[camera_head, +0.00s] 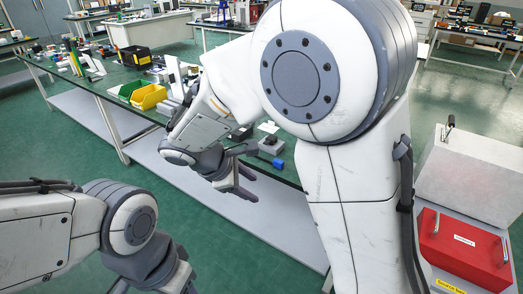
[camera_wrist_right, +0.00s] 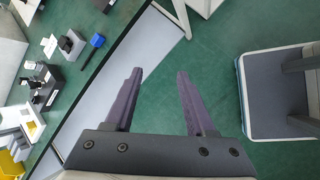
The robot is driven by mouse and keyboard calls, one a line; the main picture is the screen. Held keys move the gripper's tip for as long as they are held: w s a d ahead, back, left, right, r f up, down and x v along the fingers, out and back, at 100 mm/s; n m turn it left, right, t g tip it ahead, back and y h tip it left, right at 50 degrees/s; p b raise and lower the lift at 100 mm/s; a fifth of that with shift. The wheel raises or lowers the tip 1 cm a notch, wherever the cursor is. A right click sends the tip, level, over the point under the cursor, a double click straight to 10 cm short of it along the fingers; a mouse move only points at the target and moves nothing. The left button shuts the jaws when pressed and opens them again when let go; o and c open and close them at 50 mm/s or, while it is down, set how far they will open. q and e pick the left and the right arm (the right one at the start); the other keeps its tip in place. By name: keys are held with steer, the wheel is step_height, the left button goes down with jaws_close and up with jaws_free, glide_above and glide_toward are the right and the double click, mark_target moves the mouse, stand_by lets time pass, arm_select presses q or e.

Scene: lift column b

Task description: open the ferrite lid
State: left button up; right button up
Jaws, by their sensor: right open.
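A red box with a red lid (camera_head: 462,247), two silver handles and a small white label stands at the lower right of the head view. The label is too small to read surely; I take this lid for the ferrite lid, and it looks closed. My right gripper (camera_head: 248,185) is open and empty, well left of the red box, beside the workbench's near edge. In the right wrist view its two dark fingers (camera_wrist_right: 160,74) are apart with only floor between them; the red lid does not show there. My left arm shows at lower left, its gripper out of frame.
A pale grey box (camera_head: 470,175) with a black-handled top stands behind the red box. The long green-topped workbench (camera_head: 95,82) carries a yellow bin (camera_head: 148,97), a black bin (camera_head: 135,57), a blue piece (camera_head: 278,163) and small parts.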

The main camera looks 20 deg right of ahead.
steer(key=w+d+f+n+t+h+b, duration=0.25)
steer(key=w+f, duration=0.25)
steer(key=w, duration=0.4)
steer(key=w+d+f+n+t+h+b, duration=0.1)
steer(key=w+d+f+n+h+b, duration=0.3)
steer(key=w, duration=0.5)
steer(key=n+t+h+b, duration=0.1)
steer(key=n+t+b, duration=0.3)
steer(key=n+t, duration=0.1)
glide_toward(265, 143)
steer(key=x, duration=1)
steer(key=shift+f, duration=0.15)
arm_select(q)
step_height(265, 143, down, 13)
arm_select(e)
jaws_close()
